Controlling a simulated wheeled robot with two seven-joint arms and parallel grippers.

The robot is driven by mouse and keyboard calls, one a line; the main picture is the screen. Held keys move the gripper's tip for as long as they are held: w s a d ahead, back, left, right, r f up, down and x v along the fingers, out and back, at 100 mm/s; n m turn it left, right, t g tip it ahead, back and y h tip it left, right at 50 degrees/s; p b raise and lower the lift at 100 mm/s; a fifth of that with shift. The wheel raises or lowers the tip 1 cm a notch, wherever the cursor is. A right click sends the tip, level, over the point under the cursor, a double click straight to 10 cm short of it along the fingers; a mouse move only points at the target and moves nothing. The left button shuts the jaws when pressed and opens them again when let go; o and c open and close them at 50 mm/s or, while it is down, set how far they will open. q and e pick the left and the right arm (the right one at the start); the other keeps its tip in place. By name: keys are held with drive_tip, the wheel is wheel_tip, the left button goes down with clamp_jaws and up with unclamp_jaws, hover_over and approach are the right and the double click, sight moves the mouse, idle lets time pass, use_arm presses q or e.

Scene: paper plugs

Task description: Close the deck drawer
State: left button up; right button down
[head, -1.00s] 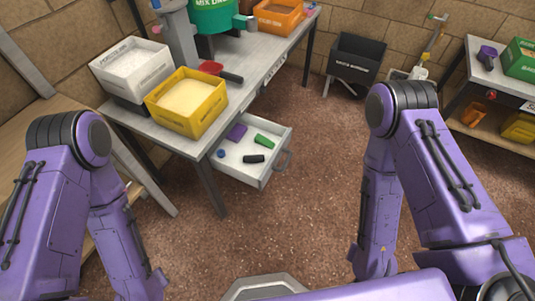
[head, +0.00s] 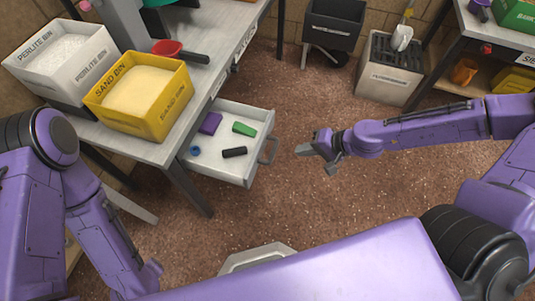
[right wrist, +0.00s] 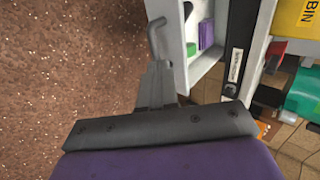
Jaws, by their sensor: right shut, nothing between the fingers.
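The deck drawer (head: 217,168) is pulled out from under the workbench, on its right side in the head view. Its grey bar handle (head: 269,150) is on the right-hand front face. The handle also shows in the right wrist view (right wrist: 157,36), just past the fingers. My right gripper (head: 303,149) is shut and empty. It is to the right of the handle in the head view, with a small gap between them. In the right wrist view the fingers (right wrist: 156,80) point toward the handle. My left gripper is out of view; only its arm shows.
The drawer holds a purple block (head: 210,123), a green piece (head: 244,129), a black piece (head: 234,152) and a blue piece (head: 195,151). A yellow sand bin (head: 140,130) and white perlite bin (head: 62,80) stand on the bench. The floor (head: 330,220) around the gripper is clear.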

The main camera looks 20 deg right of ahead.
sight(259, 153)
drive_tip(key=b+x, duration=0.2)
drive_tip(key=x, duration=0.2)
drive_tip(key=a+r+b+x, duration=0.1)
drive_tip(key=b+x, duration=0.1)
drive_tip(key=x, duration=0.2)
drive_tip(key=r+b+x, duration=0.1)
drive_tip(key=x, duration=0.3)
drive_tip(key=shift+w+a+f+b, duration=0.2)
drive_tip(key=shift+w+a+b, duration=0.2)
drive_tip(key=shift+w+a, duration=0.15)
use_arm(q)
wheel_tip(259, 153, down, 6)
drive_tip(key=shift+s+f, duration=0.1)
